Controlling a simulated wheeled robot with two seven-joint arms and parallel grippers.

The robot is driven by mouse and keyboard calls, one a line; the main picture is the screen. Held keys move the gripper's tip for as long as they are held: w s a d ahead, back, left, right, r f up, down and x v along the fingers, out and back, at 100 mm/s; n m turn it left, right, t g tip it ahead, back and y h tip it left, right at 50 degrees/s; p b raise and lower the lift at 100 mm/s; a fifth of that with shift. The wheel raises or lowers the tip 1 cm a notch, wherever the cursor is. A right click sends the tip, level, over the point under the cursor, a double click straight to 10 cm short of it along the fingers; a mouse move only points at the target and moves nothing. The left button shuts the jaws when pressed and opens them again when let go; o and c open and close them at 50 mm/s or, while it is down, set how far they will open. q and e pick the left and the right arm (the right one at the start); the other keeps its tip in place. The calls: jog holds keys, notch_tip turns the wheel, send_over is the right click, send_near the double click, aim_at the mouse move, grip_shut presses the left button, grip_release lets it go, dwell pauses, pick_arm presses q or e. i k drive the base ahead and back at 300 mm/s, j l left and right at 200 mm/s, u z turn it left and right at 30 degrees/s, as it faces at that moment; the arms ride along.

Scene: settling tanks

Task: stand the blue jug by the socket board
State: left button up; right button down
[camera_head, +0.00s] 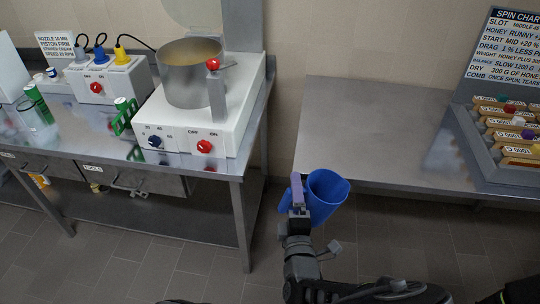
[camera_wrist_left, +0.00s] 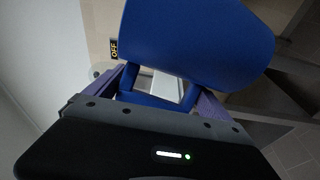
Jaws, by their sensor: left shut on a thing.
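The blue jug (camera_head: 327,196) is in my left gripper (camera_head: 298,192), over the floor in the gap between the two steel benches. Its open mouth faces up toward the head camera; I cannot tell if it is slightly tilted. The left wrist view shows the jug (camera_wrist_left: 195,42) with the purple fingers of my left gripper (camera_wrist_left: 160,92) shut on its handle. The white socket board (camera_head: 108,84), with grey, blue and yellow plugs and a red knob, stands at the back of the left bench. My right gripper is not in view.
A white heater unit (camera_head: 225,110) bears a steel pot (camera_head: 190,75). A green holder (camera_head: 125,118) and a clear glass vessel (camera_head: 38,122) stand near the socket board. Bare steel shows in front of the board. The right bench (camera_head: 375,130) is largely clear, with a slotted rack (camera_head: 475,145) at its right.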

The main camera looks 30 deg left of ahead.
aim_at(73, 130)
jog(key=u, duration=1.5)
jog(key=i+j, duration=0.45)
